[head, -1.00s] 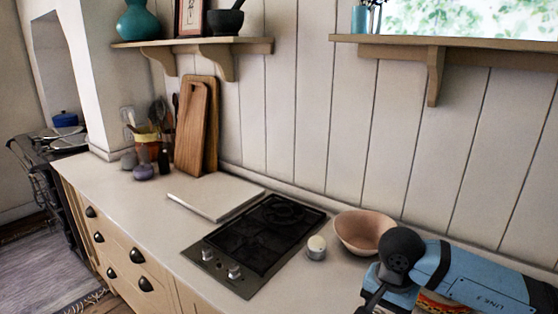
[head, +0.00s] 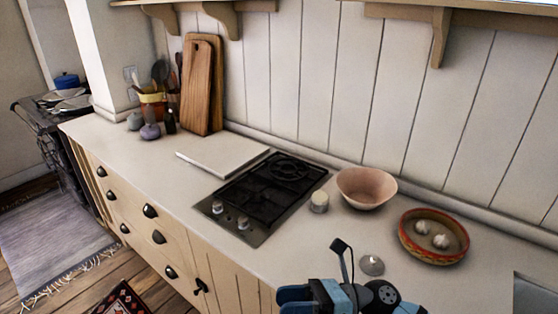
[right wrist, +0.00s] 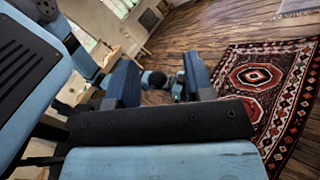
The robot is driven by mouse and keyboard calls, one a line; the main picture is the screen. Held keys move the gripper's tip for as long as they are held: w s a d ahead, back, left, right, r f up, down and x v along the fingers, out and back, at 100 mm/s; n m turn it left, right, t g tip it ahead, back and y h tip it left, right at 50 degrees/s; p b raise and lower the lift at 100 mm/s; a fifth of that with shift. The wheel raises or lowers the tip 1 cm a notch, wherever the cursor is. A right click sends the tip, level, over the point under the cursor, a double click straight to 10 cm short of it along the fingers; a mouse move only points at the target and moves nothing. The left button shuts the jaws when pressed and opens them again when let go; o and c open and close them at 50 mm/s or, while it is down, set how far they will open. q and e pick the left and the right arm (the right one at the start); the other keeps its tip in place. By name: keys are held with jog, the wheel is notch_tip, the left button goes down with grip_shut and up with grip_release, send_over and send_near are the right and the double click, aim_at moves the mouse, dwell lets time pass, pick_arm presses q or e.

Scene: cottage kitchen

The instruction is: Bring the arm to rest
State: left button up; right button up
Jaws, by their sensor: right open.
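My right gripper (head: 312,294) is at the bottom edge of the head view, low in front of the counter's front edge, with blue parts and a black piece sticking up. In the right wrist view its two dark blue fingers (right wrist: 159,68) are spread apart, with nothing held between them. Blue and black parts of my own body show beyond the fingers. My left gripper is in neither view.
A patterned rug (right wrist: 262,90) lies on the wooden floor.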

jog(key=w+d+f+m+t+h+p, duration=0.1)
jog(key=w+d+f+m+t+h, duration=0.2)
jog(key=m+t, duration=0.9)
jog(key=w+d+f+m+t+h+p, duration=0.1)
jog(key=d+f+m+t+h, duration=0.4)
jog(key=m, duration=1.3)
jog(key=s+d+f+m+g+h, duration=0.2)
jog(key=s+d+f+m+h, duration=0.2)
jog(key=f+m, duration=0.4)
jog(key=s+d+f+m+g+h+p, duration=0.1)
jog(key=s+d+f+m+g+h, duration=0.1)
jog(key=s+d+f+m+h, duration=0.2)
jog(key=s+d+f+m, duration=0.1)
jog(key=s+f+m, duration=0.2)
jog(key=s+f, duration=0.1)
jog(key=shift+s+d+m+g, duration=0.3)
jog(key=shift+s+d+m, duration=0.1)
jog(key=shift+s, duration=0.05)
jog(key=shift+f, duration=0.15)
jog(key=shift+c, duration=0.5)
jog(key=shift+d, duration=0.1)
